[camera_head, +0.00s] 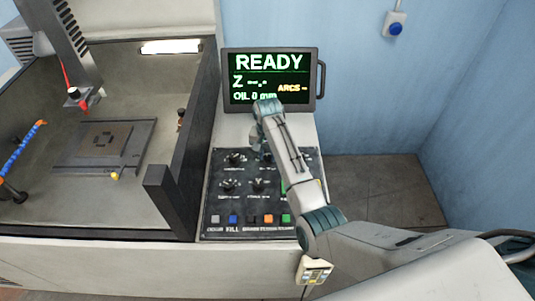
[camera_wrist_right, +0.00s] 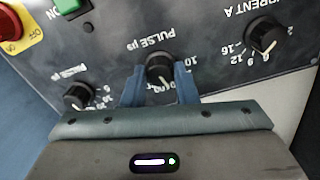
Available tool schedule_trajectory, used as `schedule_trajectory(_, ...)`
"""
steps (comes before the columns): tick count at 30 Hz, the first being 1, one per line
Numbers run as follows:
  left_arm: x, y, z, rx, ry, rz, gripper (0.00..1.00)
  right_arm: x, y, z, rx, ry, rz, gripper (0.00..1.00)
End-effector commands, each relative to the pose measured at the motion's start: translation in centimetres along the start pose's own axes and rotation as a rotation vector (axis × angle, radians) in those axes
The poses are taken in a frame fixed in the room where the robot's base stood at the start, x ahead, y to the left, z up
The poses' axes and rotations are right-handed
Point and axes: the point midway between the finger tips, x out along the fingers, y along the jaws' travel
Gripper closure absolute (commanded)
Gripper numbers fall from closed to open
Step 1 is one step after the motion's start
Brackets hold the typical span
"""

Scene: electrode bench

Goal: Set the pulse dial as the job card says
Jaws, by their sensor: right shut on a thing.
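The pulse dial (camera_wrist_right: 159,68) is a round black knob, labelled PULSE µs, in the middle of the right wrist view. The label appears upside down there. My right gripper (camera_wrist_right: 159,93) is shut on this knob, with a blue finger on each side. The fingers hide part of its scale, and I cannot read its setting. In the head view my right arm reaches over the control panel (camera_head: 209,211), and my right gripper (camera_head: 257,143) is down at its upper row of knobs. The arm covers the panel's right side. No readable job card shows. My left gripper is not in view.
The CURRENT A knob (camera_wrist_right: 264,35) and another black knob (camera_wrist_right: 77,96) flank the pulse dial. A red button (camera_wrist_right: 10,25) and a green button (camera_wrist_right: 68,8) are nearby. A screen (camera_head: 268,80) reading READY stands behind the panel. The machine tank (camera_head: 185,140) is left.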

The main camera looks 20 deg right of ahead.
Motion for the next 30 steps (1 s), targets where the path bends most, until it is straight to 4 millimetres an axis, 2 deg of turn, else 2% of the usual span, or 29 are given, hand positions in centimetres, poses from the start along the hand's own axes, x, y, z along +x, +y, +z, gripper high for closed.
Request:
schedule_trajectory(8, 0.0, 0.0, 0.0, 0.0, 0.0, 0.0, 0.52, -0.2, -0.1, -0.1, 0.0, 0.004, -0.002, 0.96)
schedule_trajectory(9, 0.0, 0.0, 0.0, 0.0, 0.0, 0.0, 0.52, -0.2, -0.1, -0.1, 0.0, 0.004, -0.002, 0.72)
schedule_trajectory(12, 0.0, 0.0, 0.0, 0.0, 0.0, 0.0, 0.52, -0.1, -0.1, -0.1, 0.0, 0.003, -0.002, 0.52)
schedule_trajectory(23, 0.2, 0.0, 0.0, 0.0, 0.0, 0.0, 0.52, -0.4, -0.1, -0.1, -0.001, 0.003, -0.002, 0.52)
schedule_trajectory(26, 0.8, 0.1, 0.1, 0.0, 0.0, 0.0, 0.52, -1.4, -0.1, -0.1, -0.001, 0.005, -0.003, 0.52)
schedule_trajectory(30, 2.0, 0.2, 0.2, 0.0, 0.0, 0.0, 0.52, -4.1, -0.1, -0.2, 0.0, 0.007, -0.005, 0.52)
